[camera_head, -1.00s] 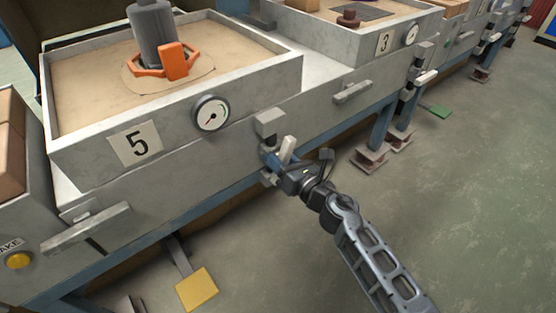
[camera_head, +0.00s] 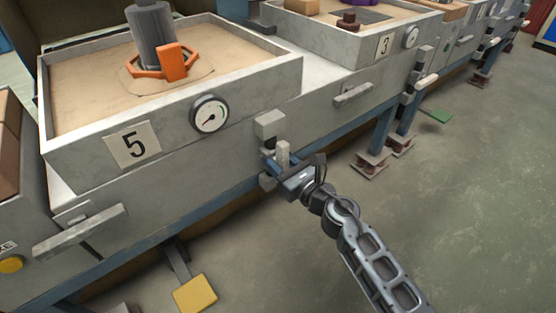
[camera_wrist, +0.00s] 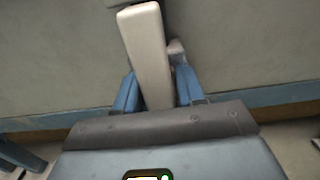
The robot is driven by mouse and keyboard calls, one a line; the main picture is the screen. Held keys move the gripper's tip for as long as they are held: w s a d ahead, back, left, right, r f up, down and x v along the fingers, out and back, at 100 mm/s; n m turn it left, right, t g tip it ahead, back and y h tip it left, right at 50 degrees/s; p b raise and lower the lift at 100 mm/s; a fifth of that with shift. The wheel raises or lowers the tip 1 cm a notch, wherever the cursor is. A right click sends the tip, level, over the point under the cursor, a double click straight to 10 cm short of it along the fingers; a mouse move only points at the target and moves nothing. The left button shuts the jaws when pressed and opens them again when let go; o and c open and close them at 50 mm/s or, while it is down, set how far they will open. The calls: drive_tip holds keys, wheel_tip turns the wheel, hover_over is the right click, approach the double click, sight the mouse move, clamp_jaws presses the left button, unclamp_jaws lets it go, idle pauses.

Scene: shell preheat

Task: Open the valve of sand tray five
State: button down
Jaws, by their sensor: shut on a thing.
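Sand tray five (camera_head: 75,165) is a grey box marked with a "5" plate (camera_head: 134,146), with a round gauge (camera_head: 209,114) on its front. The valve's pale lever (camera_head: 283,151) is below a grey block at the tray's right front corner. It stands nearly upright in the head view. In the wrist view the lever (camera_wrist: 146,45) runs up between my two blue fingers, tilted slightly left. My gripper (camera_head: 272,165) is shut on this lever; it also shows in the wrist view (camera_wrist: 155,92). The lever's lower end and pivot are hidden by my gripper.
A dark cylinder (camera_head: 152,38) with an orange collar (camera_head: 173,62) stands in the sand. A front handle (camera_head: 80,230) and yellow pedal (camera_head: 195,293) are at lower left. Tray three (camera_head: 330,43) stands further right. The floor at right is clear.

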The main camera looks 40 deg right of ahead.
sight(286, 168)
drive_tip(key=shift+f, duration=0.1)
drive_tip(key=c, duration=0.9)
unclamp_jaws()
drive_tip(key=shift+s+b, duration=0.3)
drive_tip(key=shift+s, duration=3.6)
